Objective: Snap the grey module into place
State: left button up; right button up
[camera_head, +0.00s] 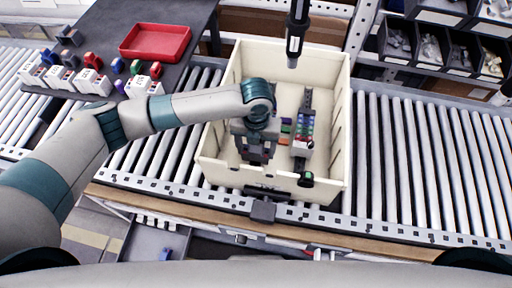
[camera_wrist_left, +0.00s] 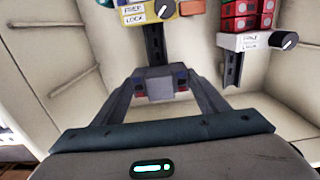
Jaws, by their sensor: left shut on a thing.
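The grey module (camera_wrist_left: 155,84) is between the two fingers of my left gripper (camera_wrist_left: 163,88), with small blue and red parts on its face. My left gripper (camera_head: 256,158) is shut on it inside the cream crate (camera_head: 336,125). In the left wrist view, a black rail (camera_wrist_left: 154,46) runs down behind the module. I cannot tell whether the module touches this rail. My right gripper is not in view.
A second rail (camera_head: 306,105) with coloured modules (camera_head: 303,125) stands right of my gripper in the crate. A black tool (camera_head: 296,35) hangs over the crate's back wall. The red tray (camera_head: 155,41) and loose modules lie on the dark table. The right rollers (camera_head: 430,160) are clear.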

pick_arm(q)
jog(key=shift+f, duration=0.75)
dwell(1.2)
dwell(0.5)
dwell(0.4)
jog(key=o, duration=1.3)
jog(key=shift+c, duration=0.2)
jog(key=shift+r, duration=0.1)
notch_tip(320, 180, up, 17)
jog(key=b, duration=0.4)
jog(key=shift+r, duration=0.1)
